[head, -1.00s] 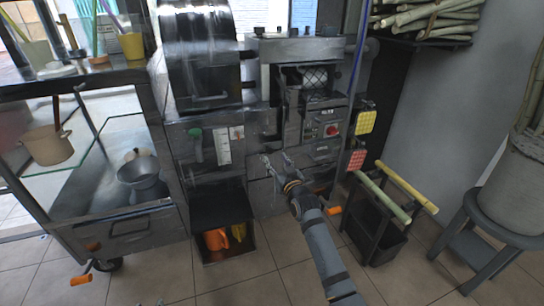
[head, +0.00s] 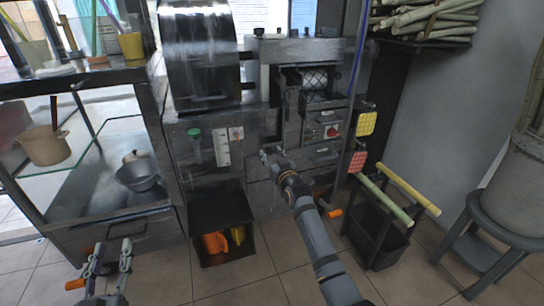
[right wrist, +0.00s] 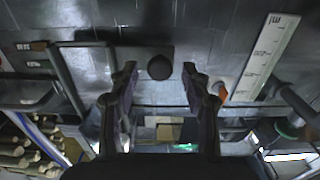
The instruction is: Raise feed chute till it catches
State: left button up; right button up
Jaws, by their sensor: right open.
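The sugarcane press (head: 262,130) stands in the middle of the head view, with a mesh-backed opening (head: 315,78) at its upper right. I cannot tell for sure which front part is the feed chute. My right gripper (head: 271,154) is at the press front, below and left of the opening. In the right wrist view its open fingers (right wrist: 160,82) stand either side of a round dark knob (right wrist: 159,67) on a plate; whether they touch it I cannot tell. My left gripper (head: 111,256) is open and empty at the lower left, away from the press.
A red switch (head: 331,131) is on the press at the right. A dark bin (head: 376,238) with yellow-green bars stands on the floor, right of my right arm. A low open box (head: 222,215) holds orange and yellow items. A glass-shelved cart (head: 100,165) is at left.

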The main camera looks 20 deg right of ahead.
grip_shut()
dwell(0.5)
